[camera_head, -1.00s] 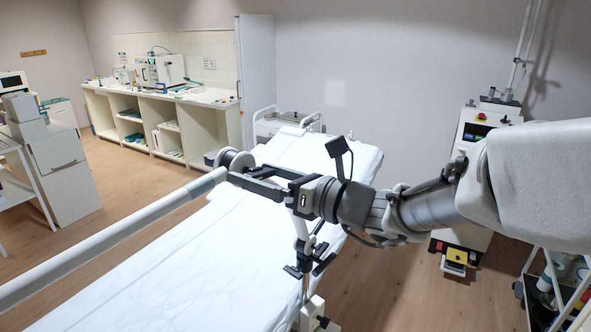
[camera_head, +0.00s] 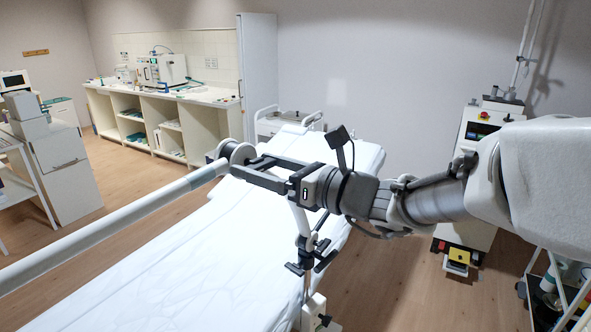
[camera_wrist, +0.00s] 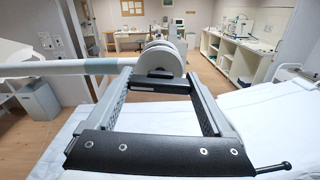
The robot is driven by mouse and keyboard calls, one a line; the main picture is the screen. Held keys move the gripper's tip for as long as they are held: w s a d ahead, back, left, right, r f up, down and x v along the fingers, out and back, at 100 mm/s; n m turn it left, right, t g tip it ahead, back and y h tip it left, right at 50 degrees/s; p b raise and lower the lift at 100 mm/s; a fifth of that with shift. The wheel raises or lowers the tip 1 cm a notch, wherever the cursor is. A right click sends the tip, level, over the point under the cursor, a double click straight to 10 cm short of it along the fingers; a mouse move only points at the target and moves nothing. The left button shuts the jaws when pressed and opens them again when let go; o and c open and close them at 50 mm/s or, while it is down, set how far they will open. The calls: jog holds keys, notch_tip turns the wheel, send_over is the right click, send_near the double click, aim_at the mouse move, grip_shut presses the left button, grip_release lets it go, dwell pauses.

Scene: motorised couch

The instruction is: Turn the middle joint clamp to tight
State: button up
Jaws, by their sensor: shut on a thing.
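The middle joint (camera_head: 237,153) is a pale round hub at the right end of a long grey tube (camera_head: 120,218), above the couch. In the wrist view the hub (camera_wrist: 160,57) shows as stacked pale discs just beyond my fingertips. A dark bar, seemingly the joint clamp (camera_wrist: 160,86), lies across between the fingertips. My gripper (camera_head: 245,168) reaches in from the right, its two long fingers on either side of this bar; it also shows in the wrist view (camera_wrist: 160,88). It is shut on the bar. Whether the clamp is tight cannot be told.
The white-sheeted couch (camera_head: 185,265) lies below. A grey post with black handles (camera_head: 307,258) stands under my gripper at the couch's right side. A wheeled machine (camera_head: 480,150) and a cart (camera_head: 560,295) stand at right. Floor between couch and machine is clear.

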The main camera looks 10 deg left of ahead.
jog(key=n+b, duration=0.2)
jog(key=b, duration=0.1)
jog(key=n+b, duration=0.2)
jog(key=b, duration=0.2)
jog(key=shift+f+n, duration=0.35)
jog(key=shift+n, duration=0.05)
jog(key=n+b, duration=0.2)
jog(key=b, duration=0.1)
jog(key=shift+r+n+b, duration=0.2)
jog(key=shift+n+b, duration=0.1)
jog(key=shift+r, duration=0.1)
jog(key=o, duration=1.1)
jog(key=shift+o, duration=0.2)
jog(key=b+v, duration=0.1)
jog(key=v, duration=1.6)
jog(key=shift+d, duration=0.2)
